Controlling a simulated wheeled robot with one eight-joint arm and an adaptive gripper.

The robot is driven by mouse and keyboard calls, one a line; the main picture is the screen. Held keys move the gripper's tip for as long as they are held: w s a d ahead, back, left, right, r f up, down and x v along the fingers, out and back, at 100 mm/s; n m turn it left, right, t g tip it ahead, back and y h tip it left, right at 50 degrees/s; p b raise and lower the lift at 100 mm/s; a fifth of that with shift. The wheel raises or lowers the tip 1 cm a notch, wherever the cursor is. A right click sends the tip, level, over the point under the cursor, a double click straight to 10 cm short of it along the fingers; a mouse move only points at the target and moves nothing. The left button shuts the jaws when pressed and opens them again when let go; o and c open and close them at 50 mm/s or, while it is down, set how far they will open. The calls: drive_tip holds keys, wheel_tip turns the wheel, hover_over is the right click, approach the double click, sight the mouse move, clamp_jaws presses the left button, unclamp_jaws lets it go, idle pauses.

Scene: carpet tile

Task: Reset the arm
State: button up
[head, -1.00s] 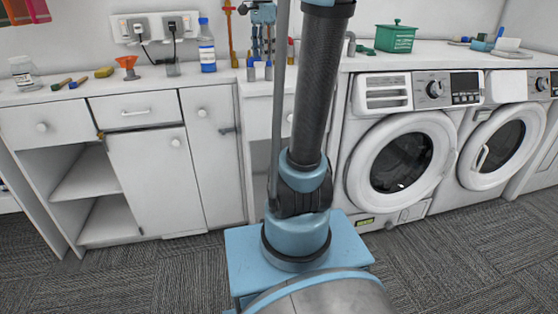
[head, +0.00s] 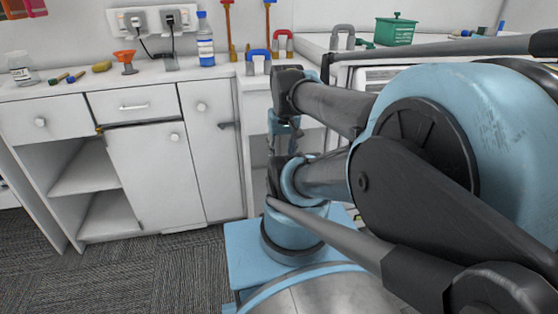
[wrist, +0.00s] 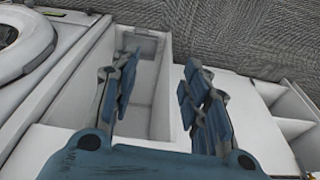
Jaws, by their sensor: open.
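My arm is folded low across the right half of the head view. My gripper (wrist: 160,78) is open in the wrist view, its two blue-and-grey fingers spread with nothing between them. In the head view, small blue parts that look like my gripper (head: 284,132) hang in front of the counter, partly hidden by my arm. Behind the fingers in the wrist view is a white recess (wrist: 150,95) between the cabinets; I cannot tell whether it is a drawer or a gap.
A washer (wrist: 25,40) shows left in the wrist view. Grey carpet (head: 110,275) is clear at lower left.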

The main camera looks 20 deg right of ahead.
drive_tip(key=shift+s+a+f+n, duration=0.25)
drive_tip(key=shift+s+f, duration=0.1)
drive_tip(key=shift+f, duration=0.2)
drive_tip(key=shift+s+a+f+n, duration=0.15)
drive_tip(key=shift+s+a+f, duration=0.15)
drive_tip(key=shift+f, duration=0.25)
drive_tip(key=shift+w+f, duration=0.2)
drive_tip(key=shift+w, duration=0.25)
